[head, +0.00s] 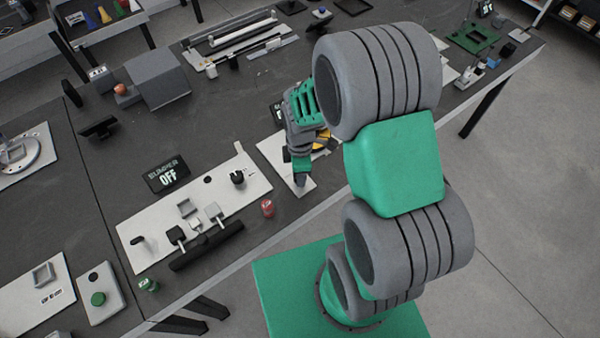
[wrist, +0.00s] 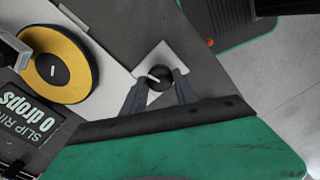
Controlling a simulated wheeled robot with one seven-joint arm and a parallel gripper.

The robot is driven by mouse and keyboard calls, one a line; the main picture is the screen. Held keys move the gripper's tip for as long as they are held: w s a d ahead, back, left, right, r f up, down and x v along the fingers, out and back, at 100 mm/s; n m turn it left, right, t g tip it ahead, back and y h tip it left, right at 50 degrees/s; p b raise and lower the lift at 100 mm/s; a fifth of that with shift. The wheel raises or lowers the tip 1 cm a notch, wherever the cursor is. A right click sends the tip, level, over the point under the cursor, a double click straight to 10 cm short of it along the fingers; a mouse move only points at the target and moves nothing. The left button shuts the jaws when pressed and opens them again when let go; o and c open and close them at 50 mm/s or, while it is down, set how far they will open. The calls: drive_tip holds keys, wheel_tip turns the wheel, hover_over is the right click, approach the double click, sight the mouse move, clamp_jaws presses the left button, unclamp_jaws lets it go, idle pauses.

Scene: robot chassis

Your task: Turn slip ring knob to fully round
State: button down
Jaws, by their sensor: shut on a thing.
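The slip ring knob (wrist: 160,77) is a small round black knob with a white pointer line, on a white plate (wrist: 187,61) in the wrist view. The pointer lies slantwise in that view. My gripper (wrist: 160,84) has its two grey fingers on either side of the knob and is shut on it. In the head view my gripper (head: 301,181) is down at the front end of the white plate, and it hides the knob. A yellow and black slip ring disc (wrist: 57,64) is left of the knob in the wrist view. A "SLIP RING 0 drops" display (wrist: 28,118) is below the disc.
A white panel (head: 140,210) with a black knob (head: 237,177), switches and a "BUZZER OFF" display (head: 166,174) is to the left in the head view.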

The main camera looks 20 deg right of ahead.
drive_tip(key=m+b, duration=0.1)
drive_tip(key=m, duration=1)
drive_tip(key=m+b, duration=0.1)
drive_tip(key=m, duration=0.2)
drive_tip(key=shift+m, duration=0.4)
drive_tip(key=m, duration=0.7)
drive_tip(key=shift+b, duration=0.3)
drive_tip(key=m, duration=1.2)
drive_tip(key=shift+m+b, duration=0.4)
drive_tip(key=m, duration=0.4)
drive_tip(key=shift+m, duration=0.3)
drive_tip(key=m, duration=0.9)
drive_tip(key=shift+m+b, duration=0.3)
